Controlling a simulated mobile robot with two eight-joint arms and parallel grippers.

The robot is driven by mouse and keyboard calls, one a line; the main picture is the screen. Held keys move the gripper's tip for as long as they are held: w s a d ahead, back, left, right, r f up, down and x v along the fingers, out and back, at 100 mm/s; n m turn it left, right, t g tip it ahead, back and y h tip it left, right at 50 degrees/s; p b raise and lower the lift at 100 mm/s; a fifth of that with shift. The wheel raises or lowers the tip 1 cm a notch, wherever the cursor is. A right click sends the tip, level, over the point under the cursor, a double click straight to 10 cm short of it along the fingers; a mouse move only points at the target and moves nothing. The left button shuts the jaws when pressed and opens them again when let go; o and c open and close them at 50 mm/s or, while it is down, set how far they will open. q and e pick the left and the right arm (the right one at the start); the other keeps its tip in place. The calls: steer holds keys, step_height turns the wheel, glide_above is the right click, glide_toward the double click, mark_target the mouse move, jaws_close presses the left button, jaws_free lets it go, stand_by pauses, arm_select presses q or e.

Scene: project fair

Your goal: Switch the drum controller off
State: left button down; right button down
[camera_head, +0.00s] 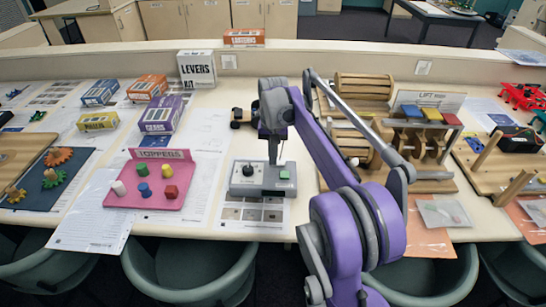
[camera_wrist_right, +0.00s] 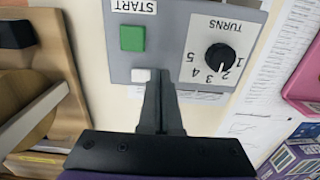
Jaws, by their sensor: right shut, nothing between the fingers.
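The drum controller is a grey box (camera_head: 248,189) on the table, with a black knob (camera_head: 248,170) and a green button (camera_head: 284,174). In the right wrist view the controller (camera_wrist_right: 183,50) appears upside down. Its green START button (camera_wrist_right: 132,38), black TURNS dial (camera_wrist_right: 221,57) and a small white switch (camera_wrist_right: 141,75) show there. My right gripper (camera_head: 274,160) reaches down over the controller. In the right wrist view its closed fingertips (camera_wrist_right: 158,72) overlap the switch's edge; I cannot tell whether they touch it. The right gripper is shut and empty. My left gripper is out of view.
A pink tray (camera_head: 120,197) with coloured pegs lies left of the controller. Wooden drum apparatus (camera_head: 364,87) and a lift model (camera_head: 420,140) stand to the right. Several boxes, including LEVERS KIT (camera_head: 197,69), stand behind. Chairs line the table's front edge.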

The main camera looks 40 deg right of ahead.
steer(key=shift+a+f, duration=0.15)
steer(key=shift+f, duration=0.1)
steer(key=shift+r, duration=0.1)
steer(key=shift+s+d+r, duration=0.3)
steer(key=shift+s+d, duration=0.15)
steer(key=shift+d, duration=0.2)
steer(key=shift+r+p, duration=0.1)
steer(key=shift+p, duration=0.2)
